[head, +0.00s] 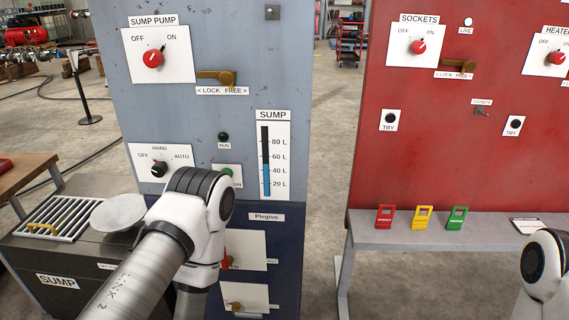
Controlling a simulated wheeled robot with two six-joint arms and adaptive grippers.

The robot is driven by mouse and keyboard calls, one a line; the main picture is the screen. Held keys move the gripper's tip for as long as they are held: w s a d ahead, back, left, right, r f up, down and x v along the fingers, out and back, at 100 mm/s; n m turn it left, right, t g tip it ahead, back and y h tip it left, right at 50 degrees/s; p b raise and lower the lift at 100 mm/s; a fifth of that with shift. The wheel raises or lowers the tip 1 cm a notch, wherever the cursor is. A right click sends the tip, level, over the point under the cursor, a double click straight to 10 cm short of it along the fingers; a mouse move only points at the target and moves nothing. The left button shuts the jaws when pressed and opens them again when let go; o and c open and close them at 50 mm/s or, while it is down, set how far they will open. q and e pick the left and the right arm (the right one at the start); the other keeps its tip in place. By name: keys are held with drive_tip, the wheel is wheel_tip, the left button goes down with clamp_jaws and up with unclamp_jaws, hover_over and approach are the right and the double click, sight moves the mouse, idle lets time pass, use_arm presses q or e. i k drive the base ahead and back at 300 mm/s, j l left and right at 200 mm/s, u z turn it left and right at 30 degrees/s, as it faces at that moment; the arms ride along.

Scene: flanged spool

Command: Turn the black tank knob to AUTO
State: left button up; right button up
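The black tank knob (158,170) is on a white plate (180,182) marked OFF, HAND and AUTO, on the left side of the grey panel. Its pale pointer mark is small and looks to be up and left, away from AUTO; whether it is at OFF or HAND I cannot tell. My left arm comes in from the bottom left, and its white and black joint is just right of and below the knob, covering part of the plate. My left gripper is hidden or out of view. Only a piece of my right arm shows at the right edge; its gripper is out of view.
The grey panel also has a red SUMP PUMP knob (153,58), a brass lock lever (217,77) and a SUMP gauge (265,160). A sump tank with a grille (62,213) is at left. A red panel (450,150) stands at right above a grey bench (400,235).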

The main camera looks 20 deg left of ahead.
sight(160, 168)
drive_tip(key=u, duration=1.35)
